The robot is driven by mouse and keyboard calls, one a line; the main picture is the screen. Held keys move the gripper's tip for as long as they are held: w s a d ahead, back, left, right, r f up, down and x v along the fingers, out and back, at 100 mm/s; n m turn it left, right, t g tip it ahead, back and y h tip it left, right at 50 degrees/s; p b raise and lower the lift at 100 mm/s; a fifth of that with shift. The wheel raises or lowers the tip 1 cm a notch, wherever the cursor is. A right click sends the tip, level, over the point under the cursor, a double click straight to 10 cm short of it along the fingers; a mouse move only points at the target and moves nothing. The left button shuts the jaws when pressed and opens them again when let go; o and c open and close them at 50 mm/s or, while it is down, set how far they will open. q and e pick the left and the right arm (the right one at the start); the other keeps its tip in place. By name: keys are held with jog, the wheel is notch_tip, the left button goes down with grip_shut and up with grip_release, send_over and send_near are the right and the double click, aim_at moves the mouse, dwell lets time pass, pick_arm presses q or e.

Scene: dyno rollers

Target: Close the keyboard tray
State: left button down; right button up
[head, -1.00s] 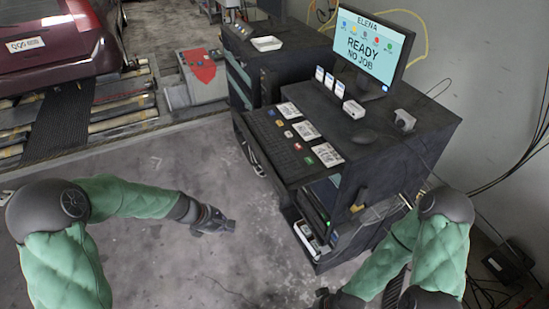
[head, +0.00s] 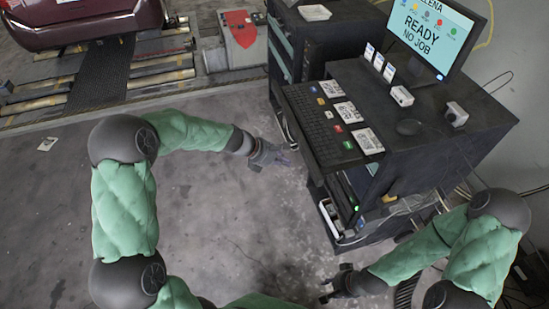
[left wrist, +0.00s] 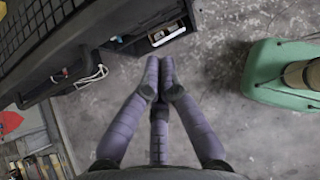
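The keyboard tray (head: 352,163) sticks out from the front of the dark workstation cabinet (head: 425,155), below the monitor. It carries a black keyboard (head: 318,128) and white cards. My left gripper (head: 288,152) is left of the tray's front edge, apart from it and lower. In the left wrist view its purple-grey fingers (left wrist: 159,62) meet at the tips with nothing between them, and the underside and edge of the tray (left wrist: 75,30) cross the upper left. My right gripper (head: 326,289) is low, in front of the cabinet; its fingers look spread and empty.
An open lower shelf with items (head: 345,222) sits below the tray. A car (head: 75,22) on rollers is at upper left.

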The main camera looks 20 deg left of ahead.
pick_arm(q)
jog(key=shift+w+d+f, duration=0.2)
jog(key=shift+w+d, duration=0.5)
jog(key=shift+d, duration=0.3)
jog(key=shift+w+d+f, duration=0.2)
jog(key=shift+w+d, duration=0.45)
jog(key=shift+d, duration=0.3)
pick_arm(e)
jog(key=shift+r, duration=0.1)
pick_arm(q)
jog(key=shift+d, duration=0.15)
